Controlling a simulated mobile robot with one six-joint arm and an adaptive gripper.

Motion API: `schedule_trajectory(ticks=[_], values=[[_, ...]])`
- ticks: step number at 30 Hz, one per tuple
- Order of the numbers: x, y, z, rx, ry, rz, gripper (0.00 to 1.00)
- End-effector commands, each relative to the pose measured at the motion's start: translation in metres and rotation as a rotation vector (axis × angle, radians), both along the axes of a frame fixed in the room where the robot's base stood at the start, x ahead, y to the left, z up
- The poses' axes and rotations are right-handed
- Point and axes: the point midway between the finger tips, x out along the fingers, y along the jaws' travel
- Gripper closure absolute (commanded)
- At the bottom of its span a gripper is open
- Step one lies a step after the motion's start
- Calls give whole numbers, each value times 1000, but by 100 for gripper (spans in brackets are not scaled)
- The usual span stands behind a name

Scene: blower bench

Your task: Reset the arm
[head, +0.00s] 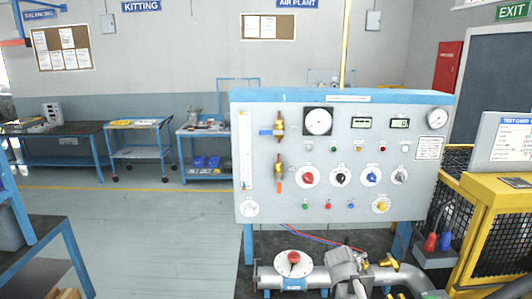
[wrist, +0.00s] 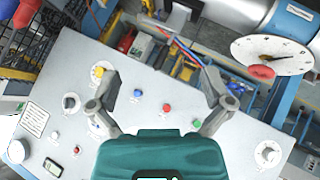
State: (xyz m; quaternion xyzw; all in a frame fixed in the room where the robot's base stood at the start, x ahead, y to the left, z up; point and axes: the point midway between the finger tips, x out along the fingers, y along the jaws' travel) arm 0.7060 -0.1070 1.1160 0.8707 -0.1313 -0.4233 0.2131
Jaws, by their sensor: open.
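My gripper (wrist: 160,78) shows in the wrist view with its two grey fingers spread wide and nothing between them. Its teal body fills the bottom middle. Behind the fingers is the control panel (wrist: 75,133), seen upside down and tilted, with coloured buttons and knobs. The head view shows the same panel (head: 285,222) upright, with gauges, small displays and knobs. I cannot make out my gripper with certainty in the head view.
A pipe with a round white dial (head: 293,264) and red knob lies before the panel; the dial also shows in the wrist view (wrist: 270,50). A yellow cage (head: 478,190) stands right. Benches and a blue cart (head: 140,153) stand behind left. The floor (head: 150,215) between is clear.

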Motion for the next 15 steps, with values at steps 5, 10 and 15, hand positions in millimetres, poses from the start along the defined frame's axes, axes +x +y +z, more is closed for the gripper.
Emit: schedule_trajectory(ticks=[5,10,15], values=[[-55,30,-41,175,197,-73,0],[-106,64,-67,331,398,-110,0],[-147,91,-79,443,559,-121,0]])
